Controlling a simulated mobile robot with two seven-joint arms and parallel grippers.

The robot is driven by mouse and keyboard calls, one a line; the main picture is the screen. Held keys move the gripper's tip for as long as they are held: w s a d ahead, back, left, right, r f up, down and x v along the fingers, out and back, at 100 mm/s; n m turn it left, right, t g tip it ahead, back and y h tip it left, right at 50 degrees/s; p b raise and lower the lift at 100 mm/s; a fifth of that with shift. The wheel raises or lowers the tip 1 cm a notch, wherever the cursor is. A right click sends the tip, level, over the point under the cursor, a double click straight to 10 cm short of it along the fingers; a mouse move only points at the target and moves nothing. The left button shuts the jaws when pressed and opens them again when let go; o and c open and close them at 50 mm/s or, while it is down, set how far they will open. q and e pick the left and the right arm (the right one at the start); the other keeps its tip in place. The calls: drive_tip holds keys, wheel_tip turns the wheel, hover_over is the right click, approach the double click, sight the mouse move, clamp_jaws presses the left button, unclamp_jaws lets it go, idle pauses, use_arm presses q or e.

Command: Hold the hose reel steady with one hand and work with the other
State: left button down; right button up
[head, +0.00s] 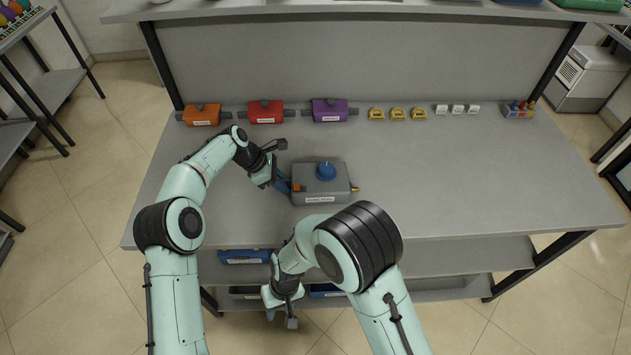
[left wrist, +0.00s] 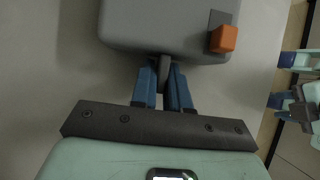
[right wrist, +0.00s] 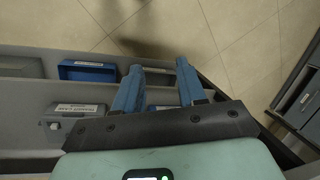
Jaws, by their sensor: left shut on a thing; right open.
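The hose reel (head: 320,186) is a grey box with a blue round knob (head: 326,171), an orange block on its left and a label on its front. It sits flat on the grey table. My left gripper (head: 284,186) is at its left side. In the left wrist view its blue fingers (left wrist: 164,88) are shut on a dark tab on the reel's grey body (left wrist: 165,30). My right gripper (head: 280,312) is in front of the table, low and near the lower shelves. In the right wrist view its fingers (right wrist: 160,88) are apart with nothing between them.
Orange (head: 201,115), red (head: 265,112) and purple (head: 329,110) boxes line the table's back edge. Several yellow pieces (head: 397,114), white blocks (head: 457,109) and a small rack (head: 519,109) stand further right. Blue bins (head: 245,257) sit on the shelf below. The table's right half is clear.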

drive_tip(key=w+a+r, duration=0.5)
drive_tip(key=r, duration=0.1)
wheel_tip(320, 180, up, 20)
drive_tip(key=m+t+h, duration=0.2)
drive_tip(key=m+t, duration=0.2)
drive_tip(key=t, duration=0.1)
hover_over(297, 186)
drive_tip(key=shift+s+f, duration=0.15)
drive_tip(key=shift+s+f+x, duration=0.1)
drive_tip(key=shift+s+x, duration=0.2)
drive_tip(key=shift+x, duration=1.05)
drive_tip(key=shift+s+f+x, duration=0.1)
drive_tip(key=shift+s+x, duration=0.2)
drive_tip(key=shift+x, duration=1.05)
drive_tip(key=shift+s+x, duration=0.3)
drive_tip(key=shift+x, duration=1.05)
drive_tip(key=c, duration=0.7)
